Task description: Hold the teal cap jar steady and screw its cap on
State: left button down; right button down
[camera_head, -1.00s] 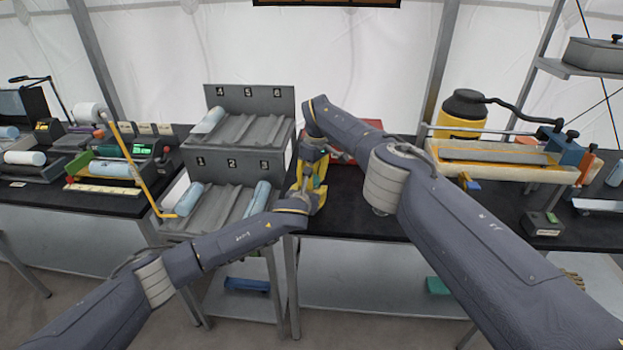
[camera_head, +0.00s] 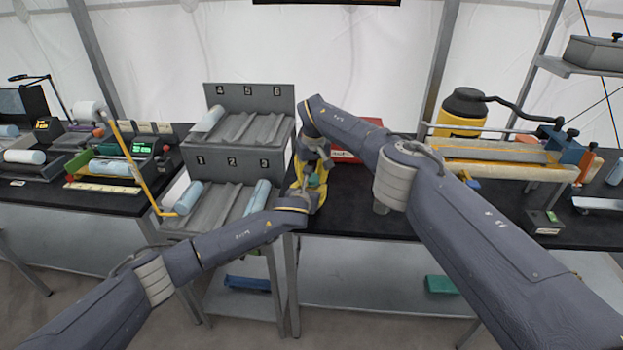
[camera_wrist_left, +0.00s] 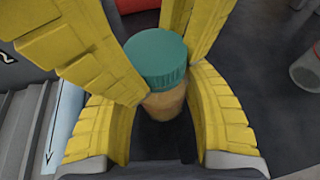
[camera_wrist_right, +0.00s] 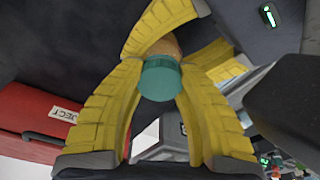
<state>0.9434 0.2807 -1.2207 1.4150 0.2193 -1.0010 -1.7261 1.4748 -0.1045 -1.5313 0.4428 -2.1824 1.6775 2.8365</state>
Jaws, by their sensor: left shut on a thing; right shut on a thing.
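The teal cap (camera_wrist_left: 155,57) sits on top of the jar with an orange-tan body (camera_wrist_left: 166,103). My left gripper (camera_head: 313,193) is shut on the jar body from below the cap. My right gripper (camera_head: 316,166) comes in from above, and its yellow fingers are shut on the teal cap, which also shows in the right wrist view (camera_wrist_right: 160,78). In the head view the jar is mostly hidden by the yellow fingers; only a small teal patch shows. How far the cap is threaded on cannot be told.
A grey numbered rack (camera_head: 252,100) with pale blue rolls stands just left of the grippers. A red box (camera_head: 357,140) sits behind them, partly hidden by my right arm. A yellow canister (camera_head: 461,112) and a long tray (camera_head: 500,165) stand on the black bench to the right.

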pick_arm(q)
jog(key=shift+f, duration=0.15)
pick_arm(e)
jog(key=c, duration=1)
grip_release()
jog(key=shift+r, duration=0.1)
jog(key=shift+r, duration=2.2)
jog(key=o, duration=0.6)
jog(key=shift+o, duration=0.2)
notch_tip(320, 180, up, 12)
jog(key=s, duration=0.1)
jog(key=shift+s+d, duration=0.15)
jog(key=shift+d, duration=0.1)
pick_arm(q)
jog(key=c, duration=0.5)
grip_release()
